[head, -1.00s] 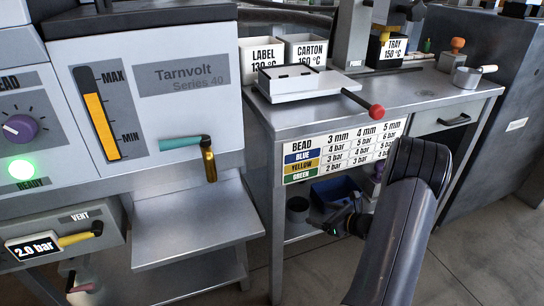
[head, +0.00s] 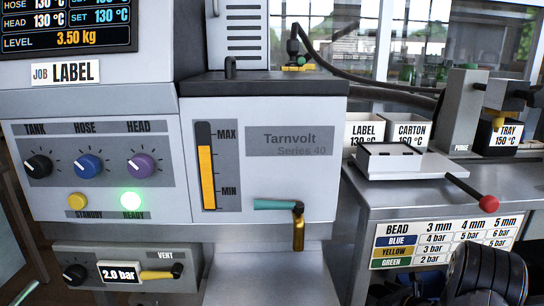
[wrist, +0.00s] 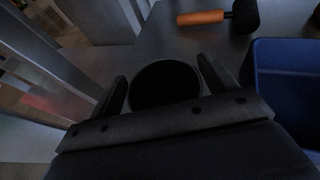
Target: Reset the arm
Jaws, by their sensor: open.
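My gripper (wrist: 165,90) shows in the wrist view with its two dark fingers spread apart. A dark round opening, like the mouth of a cup or pot (wrist: 166,84), sits between and just beyond the fingers; I cannot tell whether they touch it. In the head view only part of my dark arm shows at the lower right corner, and the gripper is out of that picture.
A blue bin (wrist: 285,85) stands close at the right in the wrist view. An orange-handled tool (wrist: 205,17) lies beyond. The Tarnvolt machine (head: 265,180) and a bench with a red-knobbed lever (head: 488,203) stand in the head view.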

